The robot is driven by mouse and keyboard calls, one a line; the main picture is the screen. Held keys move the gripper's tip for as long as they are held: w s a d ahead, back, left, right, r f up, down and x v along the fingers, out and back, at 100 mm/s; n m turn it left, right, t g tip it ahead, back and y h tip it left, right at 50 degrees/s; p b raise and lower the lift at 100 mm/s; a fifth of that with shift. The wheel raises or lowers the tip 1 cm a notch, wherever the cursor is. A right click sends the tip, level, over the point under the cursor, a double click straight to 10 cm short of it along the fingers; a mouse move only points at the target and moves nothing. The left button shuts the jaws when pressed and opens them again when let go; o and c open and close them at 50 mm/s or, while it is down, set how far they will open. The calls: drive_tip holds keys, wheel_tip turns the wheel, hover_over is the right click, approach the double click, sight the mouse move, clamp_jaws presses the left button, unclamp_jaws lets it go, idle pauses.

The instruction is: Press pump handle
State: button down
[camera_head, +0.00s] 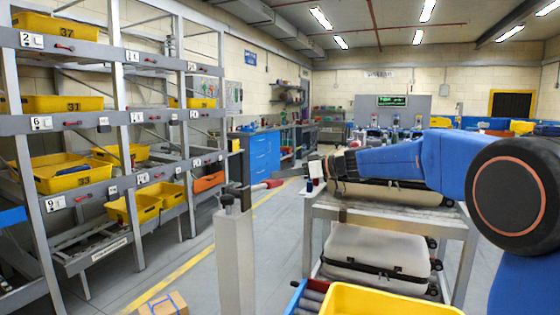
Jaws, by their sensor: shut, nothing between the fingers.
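A pale grey post (235,256) stands upright left of centre in the head view. My blue arm comes in from the right, roughly level.
A metal trolley (452,229) carrying cases stands under my arm. A yellow bin (388,303) is at the bottom right. A cardboard box (163,304) lies on the floor at lower left. A rack (131,190) with yellow bins fills the left.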

drive_tip(key=shift+m+g, duration=0.3)
drive_tip(key=shift+m, duration=0.5)
drive_tip(key=f, duration=0.4)
drive_tip(key=shift+s, duration=0.2)
drive_tip(key=shift+f, duration=0.1)
drive_tip(key=s+d+r, duration=0.1)
drive_tip(key=d+r, duration=0.6)
drive_tip(key=d, duration=0.2)
drive_tip(key=shift+s+d+r, duration=0.25)
drive_tip(key=shift+d+r, duration=0.05)
drive_tip(key=shift+d, duration=0.05)
wheel_tip(320, 180, up, 9)
drive_tip(key=s+n+t, duration=0.1)
drive_tip(key=s+n, duration=0.2)
drive_tip(key=n, duration=0.1)
drive_tip(key=shift+a+r+t, duration=0.2)
drive_tip(key=shift+a+t, duration=0.1)
drive_tip(key=shift+a, duration=0.15)
